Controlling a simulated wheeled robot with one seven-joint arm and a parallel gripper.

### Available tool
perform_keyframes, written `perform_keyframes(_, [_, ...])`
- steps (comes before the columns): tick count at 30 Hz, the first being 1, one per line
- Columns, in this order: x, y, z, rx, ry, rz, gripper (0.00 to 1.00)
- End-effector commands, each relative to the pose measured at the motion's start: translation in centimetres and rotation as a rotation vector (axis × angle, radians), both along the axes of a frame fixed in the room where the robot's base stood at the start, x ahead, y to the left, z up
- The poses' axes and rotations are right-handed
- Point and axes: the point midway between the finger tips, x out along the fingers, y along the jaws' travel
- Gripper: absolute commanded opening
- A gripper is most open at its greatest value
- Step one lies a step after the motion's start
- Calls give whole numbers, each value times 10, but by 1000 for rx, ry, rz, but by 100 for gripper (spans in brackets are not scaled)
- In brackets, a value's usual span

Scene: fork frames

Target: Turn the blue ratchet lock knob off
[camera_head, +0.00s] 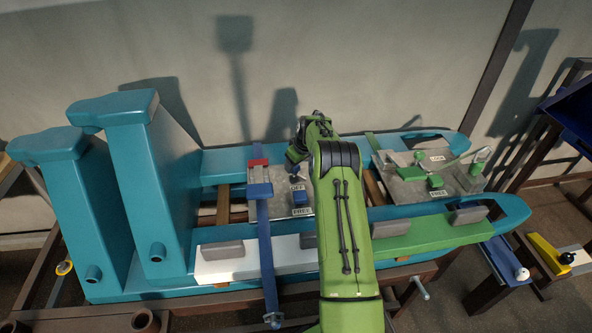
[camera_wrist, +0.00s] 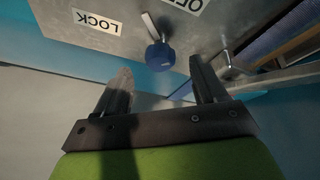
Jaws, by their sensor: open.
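The blue ratchet lock knob (camera_wrist: 160,57) is a small round blue cap on a metal lever. It stands out from a grey metal plate (camera_wrist: 118,42) in the wrist view. A LOCK label (camera_wrist: 97,21) is on the plate to its left and a partly cut-off OFF label (camera_wrist: 182,7) is near the top. My gripper (camera_wrist: 161,80) is open, its two dark fingers apart on either side of the knob's line. The knob appears just beyond the fingertips, and nothing is between the fingers. In the head view my gripper (camera_head: 296,155) is above the left plate, largely hidden by my wrist.
A second plate with green parts (camera_head: 435,181) is at right. Tall teal posts (camera_head: 145,180) stand at left. A blue webbed strap (camera_wrist: 290,35) lies right of my fingers.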

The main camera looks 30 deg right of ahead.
Motion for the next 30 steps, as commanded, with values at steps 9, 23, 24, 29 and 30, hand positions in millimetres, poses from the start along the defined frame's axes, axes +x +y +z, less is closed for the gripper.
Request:
perform_keyframes(9, [16,-3,-37,0,0,-2,71])
perform_keyframes(23, [15,-3,-36,0,1,-2,34])
perform_keyframes(24, [15,-3,-36,0,1,-2,28])
perform_keyframes(29, [15,-3,-36,0,1,-3,15])
perform_keyframes(30, [15,-3,-36,0,0,-5,15])
